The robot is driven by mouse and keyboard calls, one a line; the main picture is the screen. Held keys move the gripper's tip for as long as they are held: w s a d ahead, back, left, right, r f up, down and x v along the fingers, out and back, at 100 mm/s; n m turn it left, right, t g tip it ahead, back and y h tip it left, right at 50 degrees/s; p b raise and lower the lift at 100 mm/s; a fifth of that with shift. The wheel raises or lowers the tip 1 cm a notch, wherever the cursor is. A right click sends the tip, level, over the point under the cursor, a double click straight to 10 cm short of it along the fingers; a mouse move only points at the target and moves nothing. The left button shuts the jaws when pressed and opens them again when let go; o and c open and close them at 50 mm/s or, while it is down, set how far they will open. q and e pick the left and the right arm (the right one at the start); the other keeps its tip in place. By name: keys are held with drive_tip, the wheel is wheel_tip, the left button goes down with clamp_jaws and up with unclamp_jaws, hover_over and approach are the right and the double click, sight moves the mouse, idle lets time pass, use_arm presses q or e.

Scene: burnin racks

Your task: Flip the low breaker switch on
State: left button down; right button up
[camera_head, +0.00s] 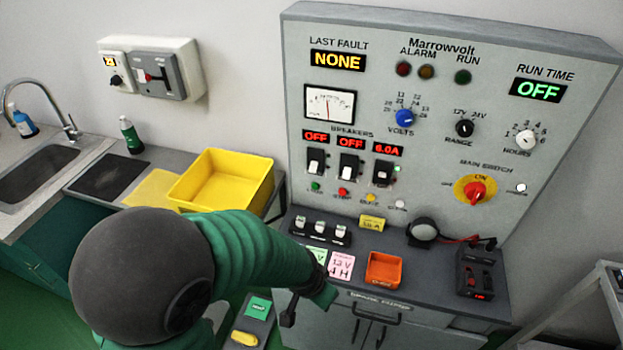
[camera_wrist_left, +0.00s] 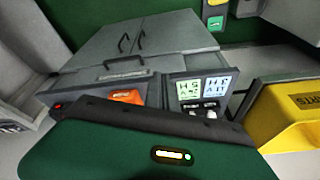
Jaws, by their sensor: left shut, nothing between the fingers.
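The grey Marrowvolt panel (camera_head: 450,65) has three breaker switches side by side: left (camera_head: 315,162), middle (camera_head: 348,166) and right (camera_head: 382,173). The displays above read OFF (camera_head: 316,137), OFF (camera_head: 351,143) and 6.0A (camera_head: 387,150). The small labels are too blurred to tell which breaker is low. My left arm reaches across the lower middle in the head view. Its dark gripper (camera_head: 289,315) points down in front of the bench, below and apart from the switches. It is shut and empty. My right gripper is not in view.
On the bench are a small three-switch box (camera_head: 319,231), an orange tray (camera_head: 384,270), a round dark device (camera_head: 423,231) and a dark box with red lights (camera_head: 477,273). A yellow bin (camera_head: 222,178) stands left. The orange tray (camera_wrist_left: 127,97) also shows in the wrist view.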

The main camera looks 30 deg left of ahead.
use_arm(q)
drive_tip(key=w+a+f+m+t+y, duration=0.1)
drive_tip(key=w+a+f+m, duration=0.1)
drive_tip(key=w+a, duration=0.1)
drive_tip(key=w+a+f+m+t+y+b, duration=0.1)
drive_tip(key=w+a+f+m, duration=0.1)
drive_tip(key=w+a+f, duration=0.1)
drive_tip(key=w+a+f+m+t+y+b, duration=0.1)
drive_tip(key=w+a+f+m, duration=0.2)
drive_tip(key=w, duration=0.1)
drive_tip(key=shift+w+a+t, duration=0.3)
drive_tip(key=shift+t, duration=0.1)
drive_tip(key=w+a+m+t+y, duration=0.1)
drive_tip(key=a+m, duration=0.1)
drive_tip(key=w+a+m+t+y+b, duration=0.1)
drive_tip(key=w+a+m, duration=0.1)
drive_tip(key=w+a+m+t+y+b, duration=0.1)
drive_tip(key=a+m, duration=0.1)
drive_tip(key=a, duration=0.1)
drive_tip(key=shift+w+f+m, duration=0.2)
drive_tip(key=shift+m, duration=0.2)
drive_tip(key=w+r+m+t+b, duration=0.1)
drive_tip(key=r+m+t, duration=0.3)
drive_tip(key=m, duration=0.5)
drive_tip(key=w+r+m+t, duration=0.3)
drive_tip(key=m+t, duration=0.1)
drive_tip(key=m, duration=0.4)
drive_tip(key=shift+w+r+m+t+h+b, duration=0.25)
drive_tip(key=shift+r+m+t+h+b, duration=0.05)
drive_tip(key=shift+r+m+h+b, duration=0.1)
